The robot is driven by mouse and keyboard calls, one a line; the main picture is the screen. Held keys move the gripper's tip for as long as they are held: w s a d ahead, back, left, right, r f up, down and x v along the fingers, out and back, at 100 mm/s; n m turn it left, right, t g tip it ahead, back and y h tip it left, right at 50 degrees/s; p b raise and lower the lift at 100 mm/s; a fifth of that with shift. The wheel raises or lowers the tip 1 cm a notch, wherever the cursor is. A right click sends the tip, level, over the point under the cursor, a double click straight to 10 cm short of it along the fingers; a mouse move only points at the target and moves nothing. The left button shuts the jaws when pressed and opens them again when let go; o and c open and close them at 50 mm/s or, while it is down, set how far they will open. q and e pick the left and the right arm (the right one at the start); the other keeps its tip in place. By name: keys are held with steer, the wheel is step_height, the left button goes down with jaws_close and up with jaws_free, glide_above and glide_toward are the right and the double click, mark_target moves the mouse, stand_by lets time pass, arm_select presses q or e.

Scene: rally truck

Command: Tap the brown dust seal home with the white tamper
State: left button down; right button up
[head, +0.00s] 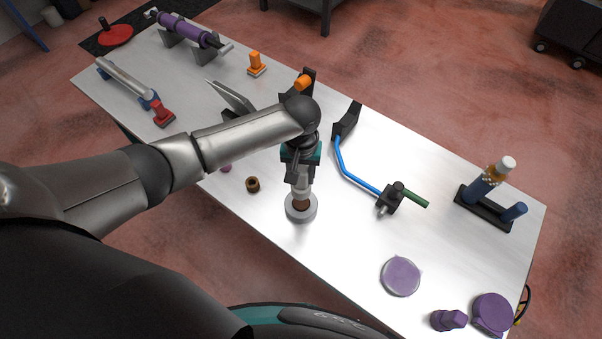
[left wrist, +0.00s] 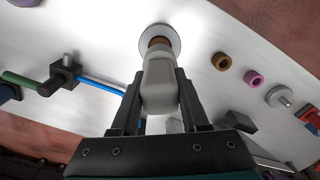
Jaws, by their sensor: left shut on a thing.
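The white tamper (head: 303,184) is held upright in my left gripper (head: 301,172), its lower end pointing down. In the left wrist view the tamper (left wrist: 160,86) stands between the two dark fingers of the left gripper (left wrist: 158,92), which are shut on it. The brown dust seal (head: 301,204) shows just below the tamper's end, over a round grey housing (head: 301,214) on the table. The seal (left wrist: 158,42) also shows beyond the tamper in the left wrist view, partly hidden. The tamper's end appears to meet the seal; I cannot tell whether it presses. My right gripper is not in view.
On the table (head: 340,250), a brown ring (head: 252,184) lies left of the housing. A blue bent bar (head: 350,170) with a black block stands right. A purple disc (head: 401,277) lies front right; a black stand (head: 484,210) is farther right. Bare table surrounds the housing's front.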

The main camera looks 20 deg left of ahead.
mark_target(301, 188)
arm_select(q)
step_height(301, 188, down, 6)
steer(key=b, duration=0.3)
steer(key=shift+f+b, duration=0.1)
steer(key=shift+b, duration=0.25)
step_height(301, 188, up, 4)
steer(key=p, duration=0.4)
steer(key=shift+f, duration=0.25)
steer(key=shift+r, duration=1.4)
steer(key=shift+f, duration=0.1)
step_height(301, 188, down, 6)
steer(key=b, duration=0.4)
steer(key=shift+f, duration=0.15)
step_height(301, 188, up, 4)
steer(key=p, duration=0.4)
steer(key=shift+f, duration=0.25)
